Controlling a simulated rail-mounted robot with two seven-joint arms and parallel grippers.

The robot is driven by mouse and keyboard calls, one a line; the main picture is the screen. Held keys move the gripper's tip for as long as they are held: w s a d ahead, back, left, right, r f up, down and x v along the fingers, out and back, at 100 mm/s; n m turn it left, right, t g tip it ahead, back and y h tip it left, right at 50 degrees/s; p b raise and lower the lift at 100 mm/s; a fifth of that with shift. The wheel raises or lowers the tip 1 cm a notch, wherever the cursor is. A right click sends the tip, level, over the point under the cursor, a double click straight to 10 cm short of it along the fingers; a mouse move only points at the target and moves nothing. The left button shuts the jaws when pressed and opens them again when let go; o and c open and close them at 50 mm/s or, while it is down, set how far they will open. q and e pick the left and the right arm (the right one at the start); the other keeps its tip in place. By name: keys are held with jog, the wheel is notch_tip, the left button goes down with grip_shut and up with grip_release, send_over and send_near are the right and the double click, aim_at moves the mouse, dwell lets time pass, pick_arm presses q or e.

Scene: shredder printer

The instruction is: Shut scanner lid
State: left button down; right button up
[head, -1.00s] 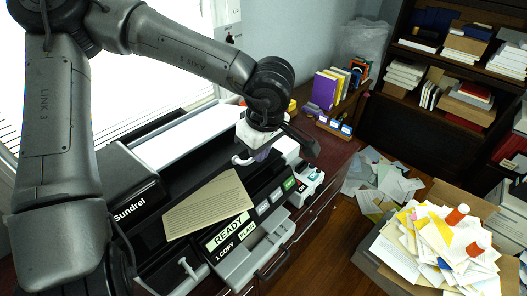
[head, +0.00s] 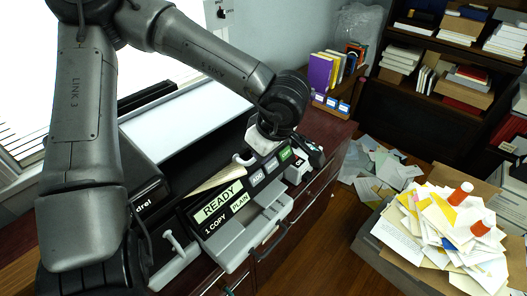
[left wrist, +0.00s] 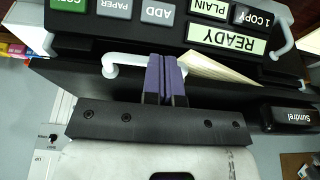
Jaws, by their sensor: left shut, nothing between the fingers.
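The dark scanner lid (head: 190,160) is lowered far over the printer, with the paper sheet (head: 222,178) showing only as a thin wedge by its front edge. In the left wrist view the lid (left wrist: 225,92) is a dark slab below the control panel, and the sheet (left wrist: 212,68) pokes out. I cannot tell how much gap is left. The white lid handle (head: 243,159) also shows in the left wrist view (left wrist: 112,66). My left gripper (head: 264,150) is at the handle; its purple fingers (left wrist: 166,78) are together and empty, seemingly against the handle's end. My right gripper is not in view.
The READY control panel (head: 222,207) and a grey tray (head: 250,228) face the front. A white panel (head: 185,122) lies behind. Books (head: 335,70) stand at the back. A box heaped with papers (head: 440,235) and loose papers (head: 380,165) are on the floor to the right.

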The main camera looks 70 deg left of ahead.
pick_arm(q)
jog(key=w+d+r+p, duration=0.3)
jog(key=d+r, duration=0.5)
jog(key=r, duration=0.1)
jog(key=shift+w+d+r, duration=0.15)
jog(key=shift+w, duration=0.2)
